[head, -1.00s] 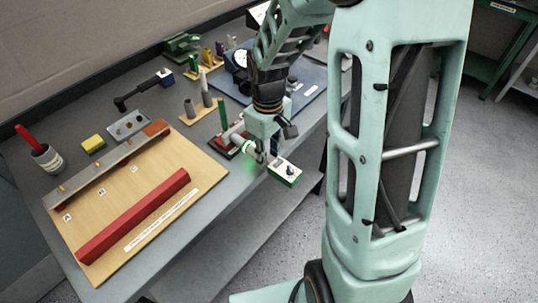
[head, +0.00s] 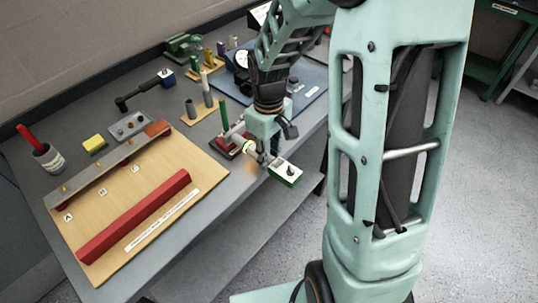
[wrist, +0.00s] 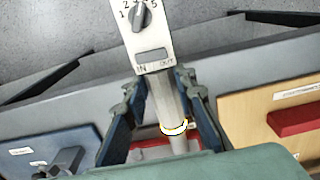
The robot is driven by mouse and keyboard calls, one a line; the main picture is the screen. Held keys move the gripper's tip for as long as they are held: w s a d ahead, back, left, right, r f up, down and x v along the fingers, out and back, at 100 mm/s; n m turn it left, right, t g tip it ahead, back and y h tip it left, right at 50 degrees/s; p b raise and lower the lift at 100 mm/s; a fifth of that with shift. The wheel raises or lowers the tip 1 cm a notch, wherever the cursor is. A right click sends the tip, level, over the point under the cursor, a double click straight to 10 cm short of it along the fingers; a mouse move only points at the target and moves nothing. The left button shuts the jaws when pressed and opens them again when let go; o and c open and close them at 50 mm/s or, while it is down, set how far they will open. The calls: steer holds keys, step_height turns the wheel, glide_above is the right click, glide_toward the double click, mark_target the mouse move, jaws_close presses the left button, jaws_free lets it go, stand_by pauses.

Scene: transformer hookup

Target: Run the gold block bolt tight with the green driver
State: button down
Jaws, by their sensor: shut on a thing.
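My gripper (wrist: 165,128) is shut on a driver. The driver has a pale grey barrel (wrist: 168,100) and a white control box (wrist: 145,35) with a numbered dial and IN and OUT marks. In the head view the box (head: 285,173) has a green edge and hangs out past the bench's front edge. A ring on the barrel (head: 248,147) glows yellow-white. The barrel points left toward a dark red block (head: 225,147) with a green post (head: 223,115) beside it. The driver's tip is hidden, and I cannot make out the gold block bolt or whether the tip touches it.
A wooden board (head: 190,215) with a red bar (head: 135,218) and a grey strip (head: 95,178) lies to the left. A blue mat (head: 308,82) with equipment lies behind my arm. Grey cylinders (head: 190,108) stand on a small stand nearby. Past the bench's front edge is open floor.

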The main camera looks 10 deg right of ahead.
mark_target(282, 167)
steer(key=shift+s+d, duration=0.65)
steer(key=shift+s, duration=0.25)
steer(key=shift+s+d, duration=0.65)
steer(key=shift+s, duration=0.25)
